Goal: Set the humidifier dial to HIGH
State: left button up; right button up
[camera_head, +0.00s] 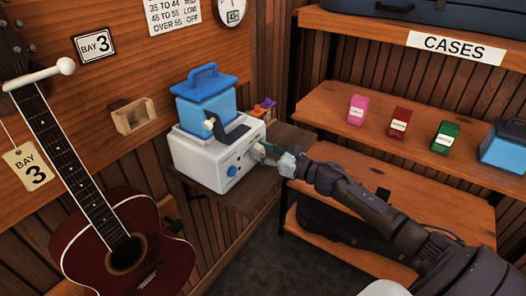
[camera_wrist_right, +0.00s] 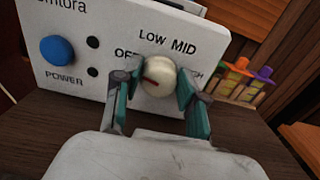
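The humidifier (camera_head: 205,160) is a white box with a blue tank on top, standing on a small wooden shelf. In the right wrist view its front panel (camera_wrist_right: 110,30) shows a cream dial (camera_wrist_right: 158,76) with a red pointer mark directed left, towards OFF. LOW and MID are printed above it; the label at the right is partly hidden by a finger. My right gripper (camera_wrist_right: 160,88) has its teal fingers on either side of the dial, apart; I cannot tell whether they touch it. In the head view the right gripper (camera_head: 268,153) hides the dial. My left gripper is out of view.
A blue POWER button (camera_wrist_right: 57,51) sits left of the dial. Small colourful items (camera_head: 264,106) stand behind the humidifier. Shelves at the right hold small boxes (camera_head: 399,122) and a blue container (camera_head: 503,148).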

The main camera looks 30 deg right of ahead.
jog(key=c, duration=0.4)
